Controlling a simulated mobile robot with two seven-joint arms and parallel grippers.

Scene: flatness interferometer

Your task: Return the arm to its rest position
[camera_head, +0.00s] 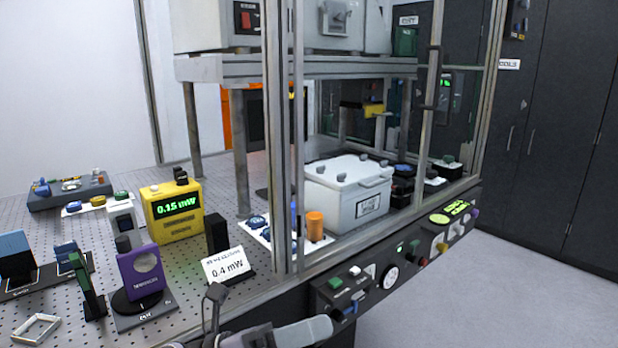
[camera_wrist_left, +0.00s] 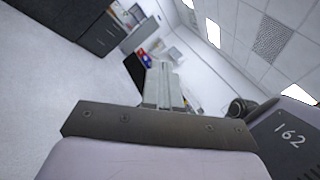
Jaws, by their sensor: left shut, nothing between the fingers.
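My left gripper (camera_head: 214,296) is low in the head view, in front of the perforated optical table's near edge. Part of my grey arm runs along the bottom of the picture to its right. In the left wrist view the gripper's fingers (camera_wrist_left: 164,84) are together and shut, with nothing held between them. The wrist view looks out over pale floor toward cabinets and the ceiling. My right gripper is not in view.
The optical table (camera_head: 70,210) carries a yellow power meter (camera_head: 172,212), a purple mount (camera_head: 141,272) and a 0.4 mW card (camera_head: 226,267). A framed enclosure holds a white box (camera_head: 345,192). A control panel (camera_head: 400,262) lines the front edge. Floor (camera_head: 520,285) at right is clear.

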